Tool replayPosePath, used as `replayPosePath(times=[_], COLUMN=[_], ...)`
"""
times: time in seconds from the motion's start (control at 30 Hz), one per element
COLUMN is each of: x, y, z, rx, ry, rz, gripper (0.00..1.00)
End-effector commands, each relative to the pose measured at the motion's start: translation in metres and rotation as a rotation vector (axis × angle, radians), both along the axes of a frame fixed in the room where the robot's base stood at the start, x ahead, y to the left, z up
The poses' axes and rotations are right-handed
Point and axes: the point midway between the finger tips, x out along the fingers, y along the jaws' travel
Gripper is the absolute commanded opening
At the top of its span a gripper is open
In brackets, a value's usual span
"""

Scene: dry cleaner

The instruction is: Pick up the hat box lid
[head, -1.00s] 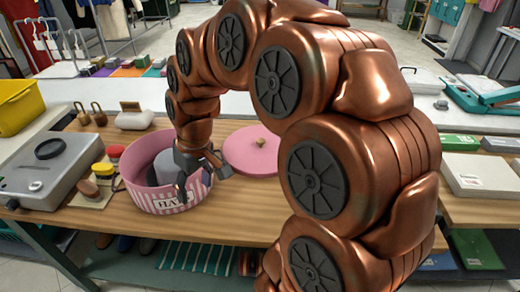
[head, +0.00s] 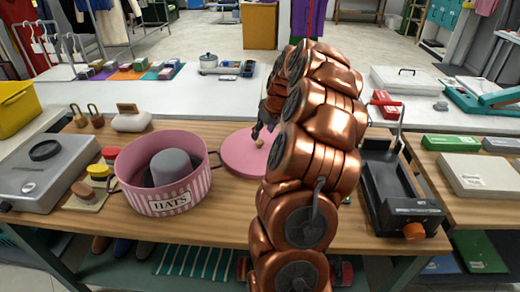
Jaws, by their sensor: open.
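The pink hat box lid (head: 240,160) lies flat on the wooden table, right of the hat box, with a small tan knob (head: 259,143) on top. Its right side is hidden behind my copper arm. My gripper (head: 262,135) is open at the knob, above the lid; I cannot tell whether the fingers touch the knob. The pink striped hat box (head: 170,203), labelled HATS, stands open to the left with a grey hat (head: 172,167) inside.
A grey metal box (head: 45,172) and a stand with coloured knobs (head: 95,180) are left of the hat box. A black machine (head: 395,190) stands right of my arm. A white counter (head: 225,95) runs behind the table.

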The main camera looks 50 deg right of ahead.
Motion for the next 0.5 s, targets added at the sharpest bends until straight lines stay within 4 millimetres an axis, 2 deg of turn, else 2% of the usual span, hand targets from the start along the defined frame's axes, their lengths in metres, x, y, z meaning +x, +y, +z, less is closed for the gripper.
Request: replayPosePath(times=[0.2, 0.5], x=[0.007, 0.015], y=[-0.001, -0.006], z=[-0.019, -0.034], rx=[0.003, 0.002], ry=[0.003, 0.002], rz=[0.000, 0.001], gripper=[0.63, 0.63])
